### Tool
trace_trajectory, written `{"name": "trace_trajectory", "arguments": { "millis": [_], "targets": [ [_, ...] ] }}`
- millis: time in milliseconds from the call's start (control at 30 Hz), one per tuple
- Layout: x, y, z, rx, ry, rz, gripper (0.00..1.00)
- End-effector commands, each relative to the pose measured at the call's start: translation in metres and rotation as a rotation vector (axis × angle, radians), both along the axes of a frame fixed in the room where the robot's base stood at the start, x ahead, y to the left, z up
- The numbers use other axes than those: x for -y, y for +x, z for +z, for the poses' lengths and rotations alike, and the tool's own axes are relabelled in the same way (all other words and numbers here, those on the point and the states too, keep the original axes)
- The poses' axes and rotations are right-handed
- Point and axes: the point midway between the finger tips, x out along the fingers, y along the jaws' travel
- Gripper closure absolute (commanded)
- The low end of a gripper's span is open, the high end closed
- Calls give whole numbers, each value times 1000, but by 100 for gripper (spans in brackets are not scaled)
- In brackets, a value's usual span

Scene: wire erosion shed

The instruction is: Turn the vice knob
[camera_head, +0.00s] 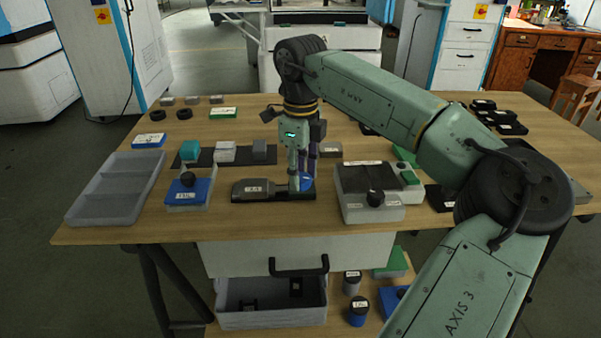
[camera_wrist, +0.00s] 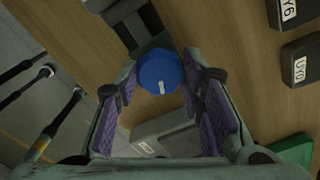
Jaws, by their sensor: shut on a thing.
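The vice (camera_head: 252,190) is a low dark grey body with a white label, lying near the front edge of the wooden table. Its round blue knob (camera_head: 307,183) is at the right end, partly covered by my fingers in the head view. In the wrist view the knob (camera_wrist: 158,72) is a blue disc with a small white mark, between purple finger pads. My gripper (camera_head: 301,182) points down over the right end of the vice and is shut on the knob. The exact contact is partly hidden.
A blue-topped block (camera_head: 188,196) with a dark knob stands left. An empty grey tray (camera_head: 118,185) lies farther left. Behind the vice, small blocks stand on a dark strip (camera_head: 205,158).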

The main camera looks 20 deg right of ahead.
Motion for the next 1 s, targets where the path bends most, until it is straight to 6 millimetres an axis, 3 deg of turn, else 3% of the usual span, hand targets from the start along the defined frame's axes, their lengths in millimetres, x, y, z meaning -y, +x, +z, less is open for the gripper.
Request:
{"name": "trace_trajectory", "arguments": {
  "millis": [500,1000],
  "targets": [
    [1,0,0,2,-2,-460,92],
    [2,0,0,0,-1,-674,92]
  ]
}}
